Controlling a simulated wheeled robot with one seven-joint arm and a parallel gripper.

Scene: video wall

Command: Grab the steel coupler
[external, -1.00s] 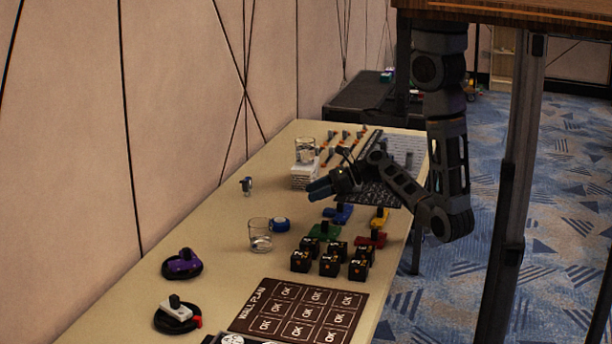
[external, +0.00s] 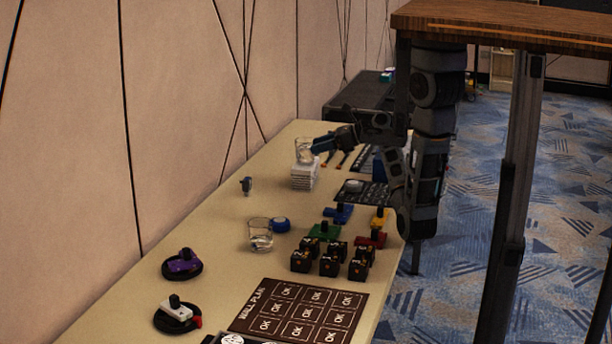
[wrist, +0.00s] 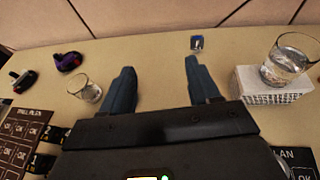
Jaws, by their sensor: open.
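A small grey metal piece, which looks like the steel coupler (external: 246,186), sits alone on the beige table near the wall. My gripper (external: 322,146) is raised over the far part of the table, right of the coupler in the external view. In the wrist view my gripper's (wrist: 160,66) two blue fingers are wide apart, with only bare table between them. They are not touching the coupler.
A glass (external: 304,151) stands on a white stack (external: 304,177) close to my gripper. Another glass (external: 260,236) stands nearer, beside a blue roll (external: 280,224). Several black blocks (external: 330,262) and coloured pieces stand at the right. The table around the coupler is clear.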

